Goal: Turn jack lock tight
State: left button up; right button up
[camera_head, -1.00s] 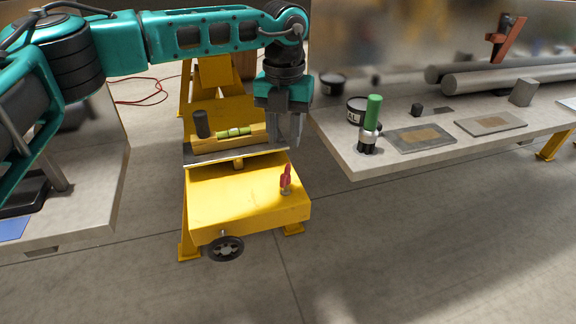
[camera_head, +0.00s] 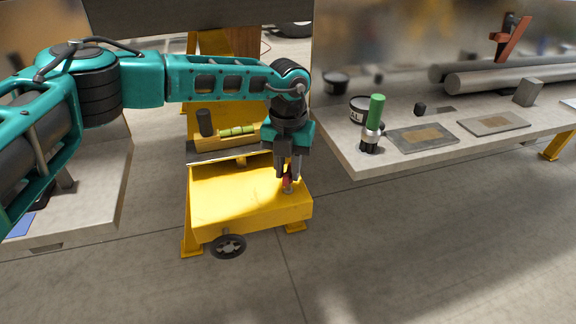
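The jack is a yellow stand (camera_head: 235,205) with a dark handwheel (camera_head: 228,246) low on its front. Its lock, a small red lever (camera_head: 288,184), stands upright on the right part of the yellow top. My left gripper (camera_head: 287,176) points down at the lock from above. Its fingertips are at the lever, which they partly hide, and red shows between them. I cannot tell whether the fingers press on the lever or stand apart from it. My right gripper is out of view.
A yellow-green level (camera_head: 238,131) and a dark cylinder (camera_head: 204,122) sit behind the jack top. The right bench (camera_head: 345,155) holds a green-handled tool (camera_head: 375,115), a tub (camera_head: 361,106), plates and pipes. Another bench (camera_head: 100,200) stands left. Floor in front is clear.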

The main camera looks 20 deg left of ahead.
pick_arm(q)
grip_shut()
